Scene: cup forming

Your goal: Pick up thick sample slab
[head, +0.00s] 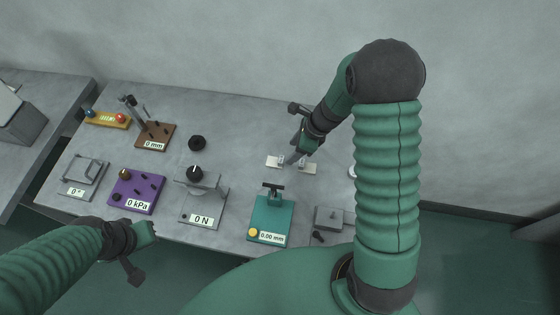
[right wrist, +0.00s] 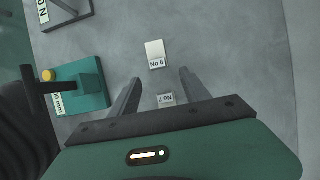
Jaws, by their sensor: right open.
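Two small pale slabs lie on the grey bench near its back, one at the left (head: 273,162) and one at the right (head: 309,169). In the right wrist view one slab is white with a dark-lettered label (right wrist: 154,49), ahead of the fingers. The other, greyer labelled slab (right wrist: 166,99) shows between the fingers, partly hidden by the gripper body. I cannot tell which slab is thicker. My right gripper (head: 292,161) is open and empty above the slabs; it also shows in the right wrist view (right wrist: 156,88). My left gripper (head: 140,249) is by the bench's front edge, its jaws unclear.
A teal gauge (head: 272,216) reading 0.00 mm stands in front of the slabs. A grey 0 N device (head: 205,207), a purple 0 kPa board (head: 137,190) and a brown 0 mm stand (head: 155,136) are to the left. A small grey block (head: 329,218) lies right of the gauge.

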